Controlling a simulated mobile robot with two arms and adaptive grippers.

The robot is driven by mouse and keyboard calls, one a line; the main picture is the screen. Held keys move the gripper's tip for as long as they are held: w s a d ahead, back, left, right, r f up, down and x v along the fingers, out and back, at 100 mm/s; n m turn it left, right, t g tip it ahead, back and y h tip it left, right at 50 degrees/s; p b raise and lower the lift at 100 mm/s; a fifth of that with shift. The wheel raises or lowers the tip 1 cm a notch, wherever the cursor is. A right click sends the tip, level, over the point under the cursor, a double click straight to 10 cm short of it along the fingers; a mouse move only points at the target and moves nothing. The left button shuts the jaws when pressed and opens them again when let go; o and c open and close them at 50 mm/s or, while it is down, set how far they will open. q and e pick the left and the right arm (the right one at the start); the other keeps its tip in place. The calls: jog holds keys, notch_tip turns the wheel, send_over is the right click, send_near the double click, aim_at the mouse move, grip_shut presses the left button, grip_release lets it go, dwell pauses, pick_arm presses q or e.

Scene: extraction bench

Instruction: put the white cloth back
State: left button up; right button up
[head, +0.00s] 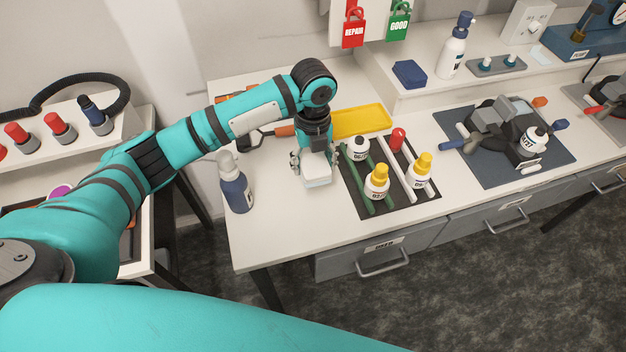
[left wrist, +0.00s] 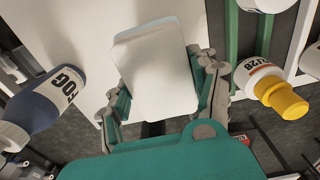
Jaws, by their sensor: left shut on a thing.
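The white cloth (left wrist: 155,65) is a folded, block-like white pad held between the two fingers of my left gripper (left wrist: 160,90). In the head view the left gripper (head: 316,168) points down over the bench, with the white cloth (head: 317,180) under its fingers. It is between the blue FOG spray bottle (head: 237,190) and the dark rack (head: 400,205). I cannot tell whether the cloth touches the bench top. My right gripper is not in view.
A yellow tray (head: 362,121) lies behind the gripper. White bottles with yellow caps (head: 377,182) stand in the rack to the right. A blue block (head: 409,73) sits on the shelf. Bench top (head: 275,235) is clear near the front left edge.

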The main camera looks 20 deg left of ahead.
pick_arm(q)
notch_tip(320, 180, down, 3)
jog(key=shift+r+p, duration=0.1)
jog(key=shift+p, duration=0.2)
notch_tip(320, 180, down, 4)
jog(key=shift+p, duration=0.5)
jog(key=shift+f, duration=0.35)
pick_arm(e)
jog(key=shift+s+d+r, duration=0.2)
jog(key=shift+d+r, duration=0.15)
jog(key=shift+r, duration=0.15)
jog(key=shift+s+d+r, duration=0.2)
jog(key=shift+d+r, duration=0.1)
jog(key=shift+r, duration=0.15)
pick_arm(q)
jog(key=shift+f, duration=0.1)
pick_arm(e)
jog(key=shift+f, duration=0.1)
pick_arm(q)
jog(key=o, duration=1.6)
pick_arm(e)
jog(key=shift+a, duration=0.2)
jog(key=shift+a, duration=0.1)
